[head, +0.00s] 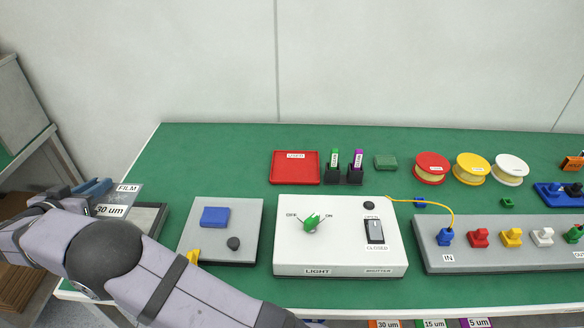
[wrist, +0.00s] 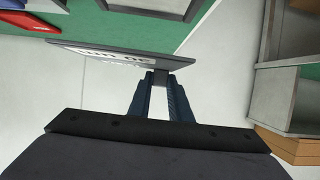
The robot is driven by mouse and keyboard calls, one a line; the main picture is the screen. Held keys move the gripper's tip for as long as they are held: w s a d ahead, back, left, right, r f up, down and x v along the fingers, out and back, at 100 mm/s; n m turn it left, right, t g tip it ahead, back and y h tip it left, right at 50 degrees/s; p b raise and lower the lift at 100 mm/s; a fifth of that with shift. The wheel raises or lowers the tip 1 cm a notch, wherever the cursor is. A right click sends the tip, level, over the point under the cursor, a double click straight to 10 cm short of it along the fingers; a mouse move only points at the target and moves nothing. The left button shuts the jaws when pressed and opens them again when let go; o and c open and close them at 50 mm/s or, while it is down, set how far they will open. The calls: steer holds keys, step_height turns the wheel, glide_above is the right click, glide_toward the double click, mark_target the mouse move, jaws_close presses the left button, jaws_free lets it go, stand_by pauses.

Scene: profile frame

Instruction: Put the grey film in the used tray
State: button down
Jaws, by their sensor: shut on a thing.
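My gripper (wrist: 160,82) is shut on the edge of the grey film (wrist: 125,59), a thin flat plate with a white label, in the wrist view. In the head view my gripper (head: 98,188) is at the far left, and the film (head: 122,199) shows "30 um" lettering, partly hidden by my arm. The film is held off the left end of the table, well left of the used tray. The used tray (head: 295,181) is red and shallow, with a "USED" label, at the back of the green table. It looks empty.
A grey plate (head: 250,215) with a blue block (head: 214,217) and a dark knob lies right of my arm. A white light box (head: 340,255) stands in front of the used tray. A black holder (head: 344,178) with green and purple pieces is right beside the tray.

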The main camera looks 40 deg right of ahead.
step_height(320, 180, up, 11)
steer(key=p, duration=1)
steer(key=shift+p, duration=0.4)
steer(key=shift+f, duration=0.15)
steer(key=s+d+f+m+g+h+b, duration=0.1)
steer(key=d+f+m+g+h+b, duration=0.2)
steer(key=d, duration=1)
steer(key=d+f+m+g+b, duration=0.2)
steer(key=d+f+b, duration=0.2)
steer(key=d, duration=1)
steer(key=s+d+f+m+g+b, duration=0.1)
steer(key=s+d+b, duration=0.1)
steer(key=d, duration=0.7)
steer(key=s+d+f+m+g+b, duration=0.1)
steer(key=s+d+f+g+b, duration=0.1)
steer(key=s+d, duration=0.3)
steer(key=s+d+f+m+g+b, duration=0.1)
steer(key=s+d+m+b, duration=0.1)
steer(key=d, duration=1.1)
steer(key=shift+s+d+f+g+h, duration=0.2)
steer(key=shift+s+f+g+h, duration=0.15)
steer(key=shift+s, duration=0.4)
